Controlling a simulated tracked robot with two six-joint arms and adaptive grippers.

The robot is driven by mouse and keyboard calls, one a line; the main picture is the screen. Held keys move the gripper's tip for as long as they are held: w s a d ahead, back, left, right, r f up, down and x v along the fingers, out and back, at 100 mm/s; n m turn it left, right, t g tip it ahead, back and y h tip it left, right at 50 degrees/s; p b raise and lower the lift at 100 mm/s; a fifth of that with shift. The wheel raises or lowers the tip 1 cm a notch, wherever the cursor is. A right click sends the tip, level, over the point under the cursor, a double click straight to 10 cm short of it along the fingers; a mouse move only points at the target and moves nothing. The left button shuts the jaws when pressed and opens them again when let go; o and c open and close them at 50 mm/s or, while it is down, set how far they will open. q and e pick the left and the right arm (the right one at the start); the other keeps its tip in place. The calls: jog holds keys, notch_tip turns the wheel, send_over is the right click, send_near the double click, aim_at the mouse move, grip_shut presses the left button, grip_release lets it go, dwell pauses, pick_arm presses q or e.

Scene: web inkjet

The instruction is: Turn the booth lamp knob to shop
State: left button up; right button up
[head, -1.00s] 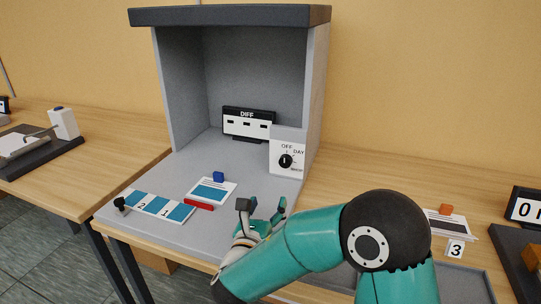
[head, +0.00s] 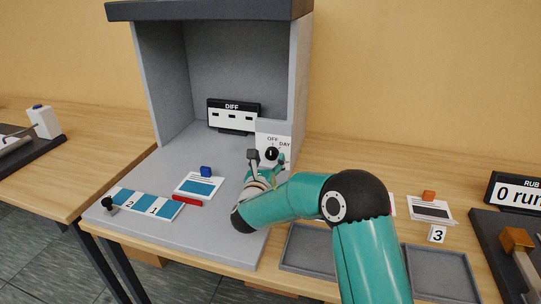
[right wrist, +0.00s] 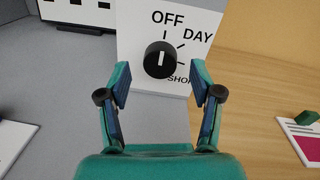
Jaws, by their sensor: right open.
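The booth lamp knob (head: 271,153) is a round black dial on a white panel (head: 273,132) at the booth's right wall. In the right wrist view the knob (right wrist: 160,59) shows a white, roughly vertical line, apparently toward OFF. The labels OFF, DAY and a partly hidden SHOP run from its top round its right side. My right gripper (head: 267,161) is in front of the panel and partly covers its lower part. In the right wrist view its open fingers (right wrist: 160,84) stand either side below the knob, apart from it, with nothing between them. My left gripper is not in view.
The grey booth (head: 222,62) has a side wall right behind the panel. A DIFF display (head: 233,115) stands inside. A numbered strip (head: 146,204) and a blue-printed card (head: 198,186) lie on its floor. Grey trays (head: 310,249) lie right of it.

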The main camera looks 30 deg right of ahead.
jog(key=shift+x, duration=0.9)
